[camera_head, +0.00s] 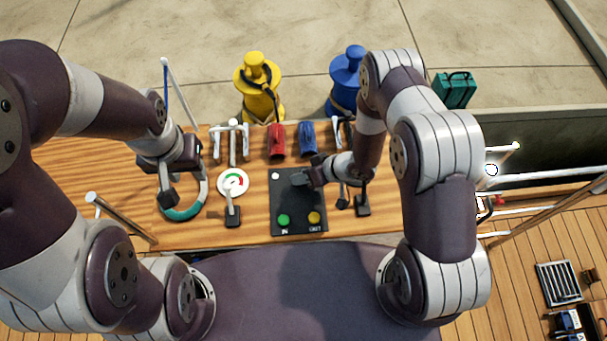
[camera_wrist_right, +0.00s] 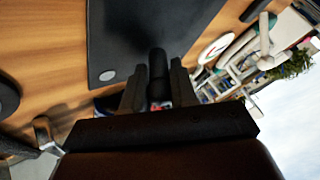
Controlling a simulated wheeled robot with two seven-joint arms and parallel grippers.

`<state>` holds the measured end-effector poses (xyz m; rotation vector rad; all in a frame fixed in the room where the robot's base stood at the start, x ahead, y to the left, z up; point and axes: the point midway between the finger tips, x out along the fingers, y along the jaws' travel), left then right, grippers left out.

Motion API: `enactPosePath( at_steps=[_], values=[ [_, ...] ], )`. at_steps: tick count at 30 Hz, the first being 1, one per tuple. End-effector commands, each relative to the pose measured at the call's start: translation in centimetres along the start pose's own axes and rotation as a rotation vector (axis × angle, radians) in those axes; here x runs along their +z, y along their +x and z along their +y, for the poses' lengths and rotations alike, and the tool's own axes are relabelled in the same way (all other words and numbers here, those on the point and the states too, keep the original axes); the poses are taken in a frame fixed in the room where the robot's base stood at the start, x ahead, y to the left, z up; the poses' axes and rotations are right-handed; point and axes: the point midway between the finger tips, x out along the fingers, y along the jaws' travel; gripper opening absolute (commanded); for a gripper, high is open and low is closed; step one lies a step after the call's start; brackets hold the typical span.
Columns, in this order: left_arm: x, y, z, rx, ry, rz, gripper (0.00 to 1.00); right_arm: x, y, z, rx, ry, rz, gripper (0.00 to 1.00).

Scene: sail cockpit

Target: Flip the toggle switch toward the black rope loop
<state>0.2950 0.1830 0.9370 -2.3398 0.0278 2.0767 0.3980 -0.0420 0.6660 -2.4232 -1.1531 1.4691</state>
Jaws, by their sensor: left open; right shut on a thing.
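The black panel (camera_head: 290,205) lies on the wooden table, with a green button (camera_head: 284,219), a yellow button (camera_head: 314,218) and a white dot (camera_head: 275,176). My right gripper (camera_head: 310,178) is over the panel's upper right part. In the right wrist view its fingers (camera_wrist_right: 158,92) are shut on a dark toggle lever (camera_wrist_right: 157,65); the head view hides the switch behind this gripper. A black rope loop (camera_head: 271,78) hangs on the yellow bollard (camera_head: 253,85), beyond the table. My left gripper (camera_head: 172,185) is open and empty by the teal and white ring.
The teal and white ring (camera_head: 184,213) and a round gauge (camera_head: 233,182) are left of the panel. Red (camera_head: 276,140) and blue (camera_head: 308,138) holders stand at the far edge. A blue bollard (camera_head: 346,75) and green case (camera_head: 455,89) stand beyond.

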Motion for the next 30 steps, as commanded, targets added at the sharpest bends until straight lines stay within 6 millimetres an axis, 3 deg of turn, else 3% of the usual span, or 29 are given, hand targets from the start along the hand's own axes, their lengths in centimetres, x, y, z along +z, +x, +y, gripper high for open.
enactPosePath(
  at_steps=[2,14,17,24,30],
  values=[
    [0.0,0.1,0.0,0.000,0.000,0.000,0.43,0.3,0.1,0.0,0.000,0.003,-0.007,0.35],
    [0.0,-0.1,0.0,0.000,0.000,0.000,0.43,0.1,-0.4,0.0,0.001,0.001,-0.003,0.35],
    [0.0,-0.3,0.0,0.000,0.000,0.000,0.43,-0.1,-2.0,0.0,0.003,0.004,-0.001,0.35],
    [-0.1,-1.1,0.0,0.000,0.000,0.000,0.43,-0.1,-8.7,0.0,0.004,0.004,0.000,0.35],
    [-0.2,-1.4,0.0,0.000,0.000,0.000,0.43,0.1,-12.0,0.0,0.002,0.003,-0.004,0.35]
  ],
)
